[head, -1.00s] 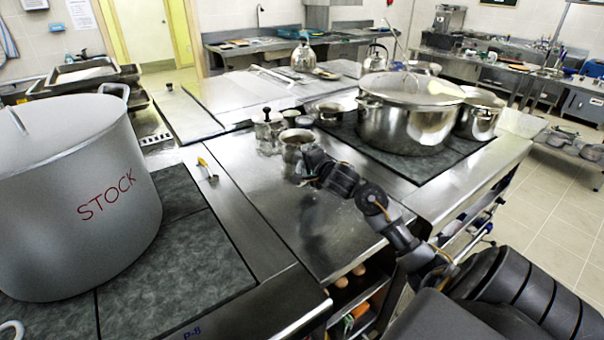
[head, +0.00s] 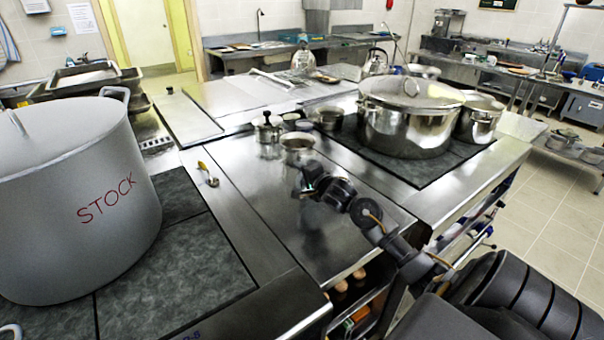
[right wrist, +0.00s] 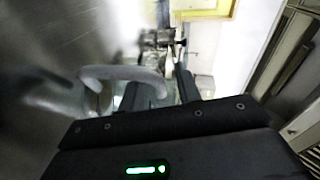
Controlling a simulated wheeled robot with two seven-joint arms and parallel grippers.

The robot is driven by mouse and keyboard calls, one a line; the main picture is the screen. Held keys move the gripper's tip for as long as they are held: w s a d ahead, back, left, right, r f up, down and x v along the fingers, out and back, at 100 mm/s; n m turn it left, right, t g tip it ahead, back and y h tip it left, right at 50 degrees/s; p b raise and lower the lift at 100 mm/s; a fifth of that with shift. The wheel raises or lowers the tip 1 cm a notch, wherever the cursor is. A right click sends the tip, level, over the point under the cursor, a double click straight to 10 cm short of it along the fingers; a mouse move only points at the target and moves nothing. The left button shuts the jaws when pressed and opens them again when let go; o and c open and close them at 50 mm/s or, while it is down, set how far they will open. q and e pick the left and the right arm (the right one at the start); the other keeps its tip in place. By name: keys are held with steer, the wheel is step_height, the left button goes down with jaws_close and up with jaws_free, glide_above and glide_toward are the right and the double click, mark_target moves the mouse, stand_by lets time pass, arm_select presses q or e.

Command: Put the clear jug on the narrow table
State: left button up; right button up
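My right gripper (head: 304,187) is low over the bare steel counter, just in front of a small steel pot. A faint, glassy, greenish patch shows at its tip, too small to make out. In the right wrist view, two dark fingers (right wrist: 168,90) point away from the camera. A grey curved bar, like a handle or rim, and blurred see-through surfaces lie by them. I cannot tell whether this is the clear jug or whether the fingers grip it. My left gripper is not in view. I cannot tell which surface is the narrow table.
A big stockpot (head: 75,195) stands on the left hob. A large lidded pot (head: 408,118) stands on the right hob. The small steel pot (head: 298,148) and a lidded canister (head: 267,132) are near my right gripper. A yellow-handled ladle (head: 208,174) lies left.

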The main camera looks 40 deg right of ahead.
steer(key=v, duration=1.2)
steer(key=shift+p, duration=0.35)
steer(key=shift+r, duration=0.1)
